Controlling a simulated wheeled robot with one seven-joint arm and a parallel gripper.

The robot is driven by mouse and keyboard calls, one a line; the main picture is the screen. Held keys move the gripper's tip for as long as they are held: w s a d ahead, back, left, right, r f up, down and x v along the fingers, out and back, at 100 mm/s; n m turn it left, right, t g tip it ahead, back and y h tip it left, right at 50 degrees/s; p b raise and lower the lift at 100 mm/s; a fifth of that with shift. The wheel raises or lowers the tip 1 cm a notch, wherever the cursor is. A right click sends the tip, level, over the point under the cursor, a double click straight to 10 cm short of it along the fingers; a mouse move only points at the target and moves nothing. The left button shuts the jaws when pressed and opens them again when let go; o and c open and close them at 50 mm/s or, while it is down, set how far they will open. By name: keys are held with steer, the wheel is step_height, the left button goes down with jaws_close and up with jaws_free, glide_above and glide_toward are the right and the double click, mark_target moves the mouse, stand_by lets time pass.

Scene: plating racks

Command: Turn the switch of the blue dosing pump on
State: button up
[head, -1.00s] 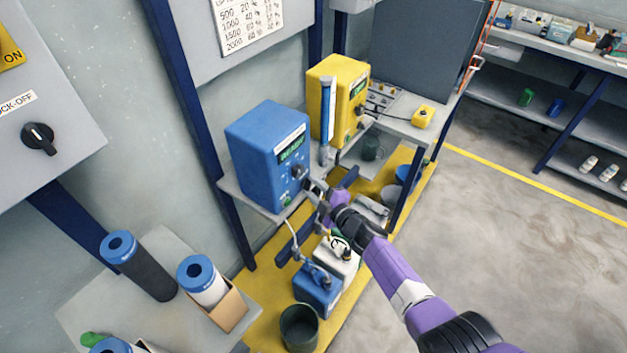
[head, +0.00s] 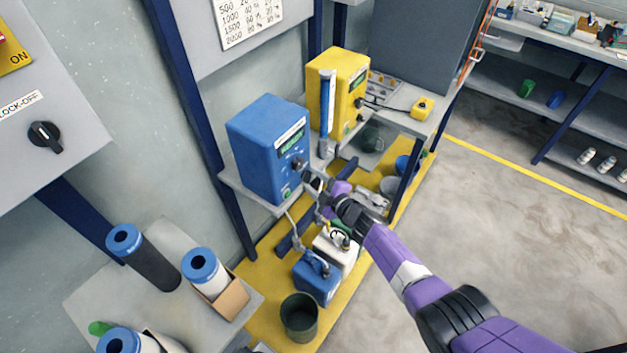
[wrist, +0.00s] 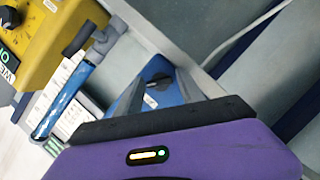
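The blue dosing pump (head: 262,150) stands on a grey shelf. Its front has a lit green display, a dark round switch (head: 299,164) and a small green spot lower down. My gripper (head: 309,176) is just in front of the switch, at the lower right of the pump's face. In the wrist view, the black switch (wrist: 158,80) on the blue face shows between the two spread grey fingers (wrist: 160,72). The fingers are apart, with the switch in the gap; whether they touch it I cannot tell. The switch's setting is too small to read.
A yellow pump (head: 345,80) stands behind on the right, with a blue tube (head: 326,105) between the pumps. Blue and white canisters (head: 317,282) and a dark bucket (head: 299,318) stand below. A lock-off panel (head: 45,100) is at the left. Open floor lies right.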

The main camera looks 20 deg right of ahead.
steer(key=shift+r, duration=0.1)
steer(key=p+v, duration=0.2)
steer(key=v, duration=0.5)
steer(key=shift+s+p, duration=0.35)
steer(key=shift+d+r, duration=0.1)
stand_by(0.4)
